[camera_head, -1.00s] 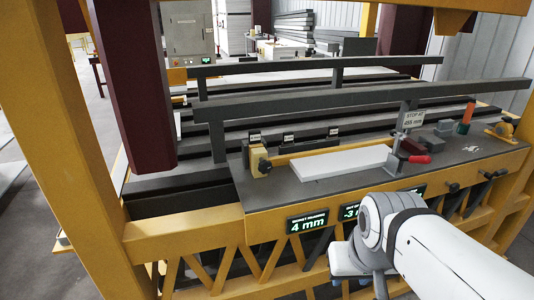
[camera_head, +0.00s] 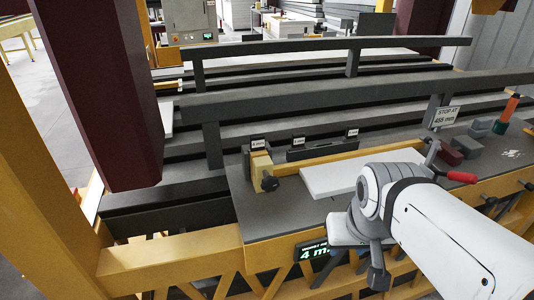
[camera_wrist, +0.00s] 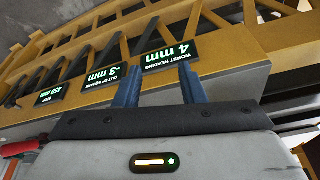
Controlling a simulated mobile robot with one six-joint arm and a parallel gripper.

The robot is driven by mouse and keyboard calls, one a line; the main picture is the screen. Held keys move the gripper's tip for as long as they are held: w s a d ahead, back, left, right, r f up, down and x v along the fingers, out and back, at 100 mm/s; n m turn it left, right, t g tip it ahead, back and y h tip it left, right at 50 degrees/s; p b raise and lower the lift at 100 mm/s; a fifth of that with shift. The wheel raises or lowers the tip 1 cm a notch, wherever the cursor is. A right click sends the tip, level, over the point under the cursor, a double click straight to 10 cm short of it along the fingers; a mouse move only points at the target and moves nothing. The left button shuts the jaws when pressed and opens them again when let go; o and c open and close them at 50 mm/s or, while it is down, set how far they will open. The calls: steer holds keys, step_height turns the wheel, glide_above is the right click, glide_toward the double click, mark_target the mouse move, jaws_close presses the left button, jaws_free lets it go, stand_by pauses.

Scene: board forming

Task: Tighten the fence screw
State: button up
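A black knob screw (camera_head: 270,183) sits on the yellow fence block (camera_head: 259,168) at the left end of the bench in the head view. A yellow fence bar (camera_head: 325,160) runs right from there, behind a white board (camera_head: 333,176) lying on the dark bench top. My arm covers the board's right part. In the wrist view, my gripper (camera_wrist: 158,75) has its two blue fingers apart with nothing between them. It is in front of the bench's yellow front frame (camera_wrist: 225,50), away from the knob. Its fingertips are not clear in the head view.
A red-handled clamp (camera_head: 458,177) and a "STOP AT 455 mm" sign (camera_head: 446,117) stand at the right. A lit display (camera_head: 312,250) reads 4 mm. Bench top in front of the knob is clear.

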steer(key=shift+o, duration=0.4)
steer(key=w+a+r+n, duration=0.2)
steer(key=w+n, duration=0.3)
steer(key=w+a+r+n+g, duration=0.1)
steer(key=w+a+r+n, duration=0.2)
steer(key=w+n, duration=0.2)
steer(key=shift+w+a+r+g, duration=0.2)
steer(key=shift+a+r+g, duration=0.1)
steer(key=shift+a+r, duration=0.05)
steer(key=r+n+g, duration=0.2)
steer(key=n, duration=0.9)
glide_above(270, 177)
steer(key=shift+s+d, duration=0.25)
steer(key=shift+w+a+f+p, duration=0.15)
steer(key=shift+a+p, duration=0.05)
steer(key=shift+p, duration=0.1)
steer(key=shift+f, duration=0.3)
step_height(270, 177, down, 7)
steer(key=shift+r+p, duration=0.1)
steer(key=shift+p, duration=0.3)
steer(key=shift+c, duration=0.2)
jaws_close()
